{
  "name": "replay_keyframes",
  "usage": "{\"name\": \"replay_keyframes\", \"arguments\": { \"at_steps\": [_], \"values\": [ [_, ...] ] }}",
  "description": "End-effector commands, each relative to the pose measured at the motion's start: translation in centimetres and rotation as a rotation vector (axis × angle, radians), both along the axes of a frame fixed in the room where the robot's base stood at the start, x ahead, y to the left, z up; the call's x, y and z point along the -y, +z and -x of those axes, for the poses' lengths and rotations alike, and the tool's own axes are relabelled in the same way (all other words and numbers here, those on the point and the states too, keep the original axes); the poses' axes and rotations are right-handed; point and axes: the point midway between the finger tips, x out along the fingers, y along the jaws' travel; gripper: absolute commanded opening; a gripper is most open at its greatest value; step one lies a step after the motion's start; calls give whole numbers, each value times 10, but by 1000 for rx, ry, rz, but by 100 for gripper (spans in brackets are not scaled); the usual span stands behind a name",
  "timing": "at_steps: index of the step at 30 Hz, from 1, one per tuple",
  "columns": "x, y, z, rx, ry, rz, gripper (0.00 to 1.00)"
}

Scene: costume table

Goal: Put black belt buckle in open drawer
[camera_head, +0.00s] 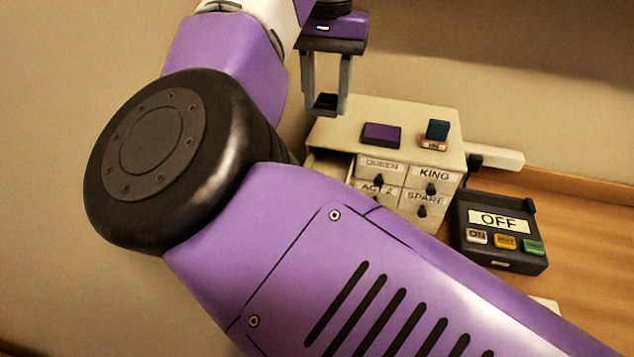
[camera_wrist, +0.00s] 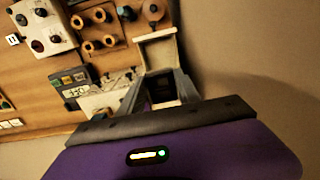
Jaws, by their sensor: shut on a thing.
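My gripper (camera_head: 327,98) hangs above and to the left of the small cream drawer cabinet (camera_head: 400,128). Its fingers are shut on a small black belt buckle (camera_head: 326,102) held between the tips. The buckle also shows between the fingers in the wrist view (camera_wrist: 163,92). The open drawer (camera_head: 328,164) sticks out of the cabinet's left side, below the gripper. In the wrist view the pale open drawer (camera_wrist: 158,36) appears just beyond the fingertips. My arm hides part of the drawer and cabinet in the head view. The buckle is in the air, apart from the drawer.
A purple block (camera_head: 381,134) and a teal piece (camera_head: 437,130) sit on the cabinet top. A black box labelled OFF (camera_head: 500,232) stands to its right. The wrist view shows a dial box (camera_wrist: 42,22) and several round pieces (camera_wrist: 100,44) on the wooden table.

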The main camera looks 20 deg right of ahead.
Motion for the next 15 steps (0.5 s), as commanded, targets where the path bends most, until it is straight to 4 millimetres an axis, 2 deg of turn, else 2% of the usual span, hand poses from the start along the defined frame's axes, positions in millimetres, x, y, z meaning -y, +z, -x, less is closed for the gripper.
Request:
{"name": "replay_keyframes", "arguments": {
  "at_steps": [1,9,15],
  "values": [
    [1,-13,1,-4,-1,4,0],
    [1,-80,1,-4,-1,4,0],
    [1,-122,1,-3,-1,4,0]
  ]
}}
